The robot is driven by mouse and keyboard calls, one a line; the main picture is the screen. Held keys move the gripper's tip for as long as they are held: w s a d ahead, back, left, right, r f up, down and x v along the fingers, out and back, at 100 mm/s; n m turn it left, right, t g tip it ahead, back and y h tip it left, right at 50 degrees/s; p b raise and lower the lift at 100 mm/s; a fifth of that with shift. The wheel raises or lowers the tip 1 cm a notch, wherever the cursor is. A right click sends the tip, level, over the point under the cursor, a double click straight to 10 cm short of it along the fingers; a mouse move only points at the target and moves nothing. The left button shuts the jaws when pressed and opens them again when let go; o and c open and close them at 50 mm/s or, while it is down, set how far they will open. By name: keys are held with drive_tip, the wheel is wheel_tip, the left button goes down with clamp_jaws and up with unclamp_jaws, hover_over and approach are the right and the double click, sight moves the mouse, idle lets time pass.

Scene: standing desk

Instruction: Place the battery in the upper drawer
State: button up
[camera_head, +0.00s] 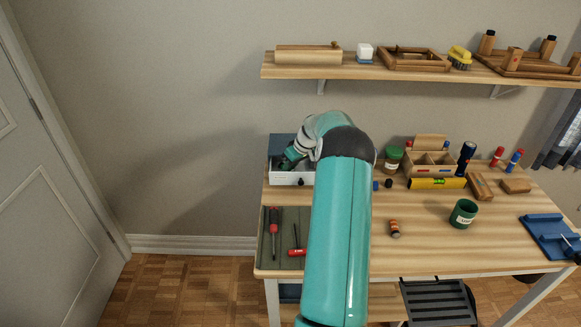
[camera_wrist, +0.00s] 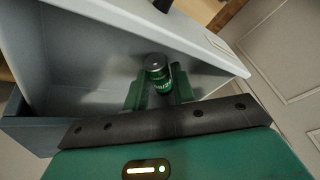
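I cannot tell whether the battery touches the drawer floor. In the head view, my gripper (camera_head: 288,160) is at the open drawer's white front (camera_head: 291,179), below the blue-grey cabinet top (camera_head: 281,142). My arm hides the cabinet's right side.
Two red-handled screwdrivers (camera_head: 274,222) lie on a dark mat (camera_head: 265,245) in front of the drawer. A small brown-and-orange cylinder (camera_head: 394,228), a green cup (camera_head: 463,213) and a yellow level (camera_head: 437,183) are to the right. A shelf (camera_head: 420,73) hangs above.

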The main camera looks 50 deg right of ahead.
drive_tip(key=shift+s+a+f, duration=0.1)
drive_tip(key=shift+s+f, duration=0.2)
drive_tip(key=shift+f, duration=0.25)
drive_tip(key=w+v, duration=0.1)
drive_tip(key=v, duration=1.2)
drive_tip(key=a+r, duration=0.5)
drive_tip(key=a, duration=0.5)
drive_tip(key=w+a+r+n+g+h, duration=0.1)
drive_tip(key=a+r, duration=0.4)
drive_tip(key=a, duration=0.5)
drive_tip(key=a+r, duration=0.5)
drive_tip(key=a, duration=0.6)
drive_tip(key=s+a+r+h, duration=0.1)
drive_tip(key=s+a, duration=0.3)
drive_tip(key=a, duration=0.3)
drive_tip(key=s+a+r, duration=0.2)
drive_tip(key=s+a, duration=0.2)
drive_tip(key=a, duration=0.2)
drive_tip(key=s+a+f+t, duration=0.1)
drive_tip(key=s+a+f, duration=0.3)
drive_tip(key=s+a, duration=0.5)
drive_tip(key=s, duration=0.3)
drive_tip(key=shift+s+t+y, duration=0.3)
drive_tip(key=shift+s+t, duration=0.05)
drive_tip(key=shift+t, duration=0.05)
drive_tip(key=shift+d+f, duration=0.1)
drive_tip(key=shift+d, duration=0.05)
